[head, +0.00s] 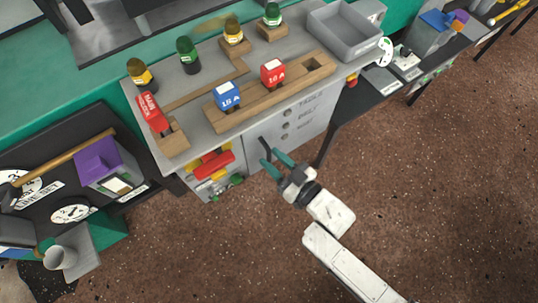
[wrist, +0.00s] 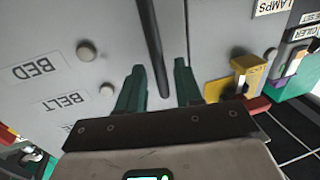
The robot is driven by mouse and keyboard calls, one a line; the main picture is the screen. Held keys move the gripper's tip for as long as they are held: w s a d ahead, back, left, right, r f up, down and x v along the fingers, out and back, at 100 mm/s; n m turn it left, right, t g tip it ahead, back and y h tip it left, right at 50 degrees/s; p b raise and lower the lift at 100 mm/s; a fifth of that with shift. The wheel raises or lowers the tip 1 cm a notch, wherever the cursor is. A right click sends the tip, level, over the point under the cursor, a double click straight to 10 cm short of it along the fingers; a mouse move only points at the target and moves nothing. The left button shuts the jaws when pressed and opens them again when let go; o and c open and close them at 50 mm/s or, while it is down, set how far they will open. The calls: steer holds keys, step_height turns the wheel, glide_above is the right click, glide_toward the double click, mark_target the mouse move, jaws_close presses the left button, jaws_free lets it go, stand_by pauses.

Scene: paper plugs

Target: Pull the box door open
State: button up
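The box door is the pale grey front panel (head: 292,133) below the workbench top, with round knobs and printed labels. It looks closed. In the wrist view the door (wrist: 40,35) fills the left side, with labels reading BED and BELT upside down. A long dark bar handle (wrist: 152,45) runs down into the space between my fingers; it shows small and dark in the head view (head: 265,145). My gripper (head: 270,159) is at the door's left part. In the wrist view my gripper (wrist: 159,66) is open, its green fingers on either side of the handle with gaps visible.
Left of the door is a panel with red handles (head: 213,165) and a green knob. A yellow block (wrist: 238,88) lies right of my fingers in the wrist view. The bench top (head: 180,85) holds red and blue plugs. The brown floor (head: 200,255) in front is clear.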

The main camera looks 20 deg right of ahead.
steer(key=shift+x, duration=1.05)
jaws_close()
